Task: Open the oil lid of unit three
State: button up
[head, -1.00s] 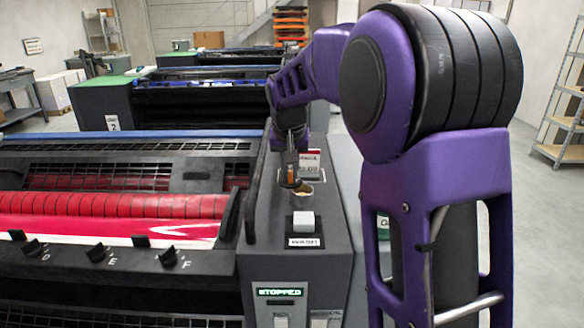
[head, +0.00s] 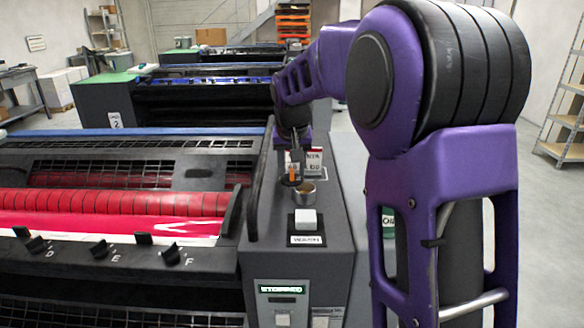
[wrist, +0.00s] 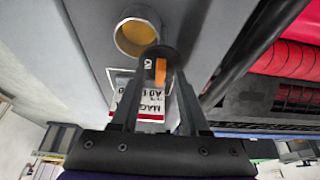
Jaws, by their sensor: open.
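The oil filler (head: 306,192) is a round metal cup on the grey end housing of the nearest machine. Its mouth is uncovered, with amber inside; it also shows in the wrist view (wrist: 137,38). A dark round lid (wrist: 161,53) with an orange tab stands beside the mouth, tilted away from it; whether it is hinged is hidden. My gripper (wrist: 164,72) is open, its fingertips around or just at the lid and tab. In the head view my gripper (head: 292,174) is just left of the cup. Contact with the lid cannot be told.
A white button (head: 305,219) and a lit display (head: 286,289) are on the same housing. A dark rail (head: 260,185) runs close to my gripper's left. Red rollers (head: 120,204) lie further left. A unit marked 2 (head: 116,119) stands behind.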

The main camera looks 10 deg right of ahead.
jog(key=p+v, duration=0.2)
jog(key=v, duration=1.5)
jog(key=shift+r, duration=0.2)
jog(key=shift+s, duration=0.1)
